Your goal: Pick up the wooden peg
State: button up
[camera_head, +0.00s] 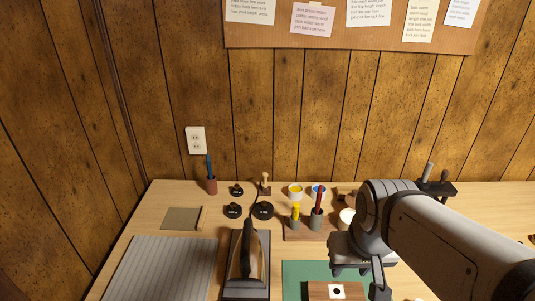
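I cannot single out the wooden peg with certainty. A small light-wood, knob-topped piece (265,179) stands upright on a dark base near the back of the table, and it may be the peg. My gripper (358,277) is at the front right, pointing down, with its fingers apart. It is above and beside a brown wooden block (320,290) with a white top plate (346,291) and a dark round hole. Nothing shows between the fingers, though the lower frame edge cuts off the view there. My arm hides part of the table on the right.
An iron (248,262) stands at the front centre, beside a grey ribbed mat (165,268). Black weights (232,211), paint pots (295,190) and a rack (300,235) with yellow and red sticks stand behind. A green mat (298,270) lies near the block.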

aim_at(265, 175)
jog(key=z, duration=0.05)
jog(key=k, duration=1.05)
jog(key=u, duration=1.7)
jog(key=i, duration=0.9)
jog(key=z, duration=2.15)
jog(key=i, duration=0.5)
jog(key=u, duration=0.15)
